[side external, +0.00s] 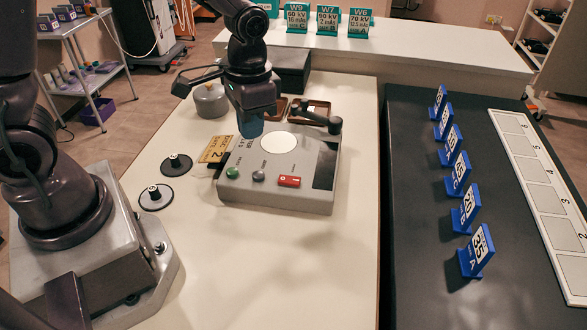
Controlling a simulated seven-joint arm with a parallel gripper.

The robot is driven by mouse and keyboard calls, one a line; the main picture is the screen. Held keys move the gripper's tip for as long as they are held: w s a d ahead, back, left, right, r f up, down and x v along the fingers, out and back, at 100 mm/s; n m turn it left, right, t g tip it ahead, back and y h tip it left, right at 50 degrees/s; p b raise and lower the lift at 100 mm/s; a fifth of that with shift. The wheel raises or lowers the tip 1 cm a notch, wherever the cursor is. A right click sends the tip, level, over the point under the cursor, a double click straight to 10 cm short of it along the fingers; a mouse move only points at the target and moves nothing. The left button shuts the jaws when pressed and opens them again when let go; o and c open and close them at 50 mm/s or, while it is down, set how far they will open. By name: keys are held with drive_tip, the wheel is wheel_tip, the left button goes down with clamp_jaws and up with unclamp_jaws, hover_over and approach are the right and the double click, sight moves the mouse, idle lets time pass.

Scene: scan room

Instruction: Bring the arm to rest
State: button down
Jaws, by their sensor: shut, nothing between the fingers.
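My gripper (250,125) points down over the back left part of a grey control box on the cream table. Its bluish fingertips are together with nothing between them. I cannot tell whether the tips touch the box or hang just above it. The grey box (275,198) has a round white dial face, a green knob (233,173), a grey knob (258,176) and a red switch (289,181) on its top. A dark lever with a round knob (335,125) stands at its back right. My arm hides part of the box's back left corner.
A grey lidded pot (211,101) stands behind. Blue numbered stands (477,251) and a white numbered strip (545,190) are on the black table right. The cream table's front is clear.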

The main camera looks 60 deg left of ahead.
drive_tip(key=s+r+t, duration=0.3)
drive_tip(key=s+r, duration=0.2)
drive_tip(key=r, duration=0.3)
drive_tip(key=s+a+r+n+t, duration=0.1)
drive_tip(key=s+r+t, duration=0.2)
drive_tip(key=s+r, duration=0.3)
wheel_tip(320, 180, up, 2)
drive_tip(key=shift+r, duration=0.1)
drive_tip(key=n+g, duration=0.5)
drive_tip(key=n, duration=0.4)
hover_over(296, 180)
wheel_tip(296, 180, down, 15)
drive_tip(key=shift+f, duration=0.2)
wheel_tip(296, 180, down, 14)
drive_tip(key=shift+r, duration=0.1)
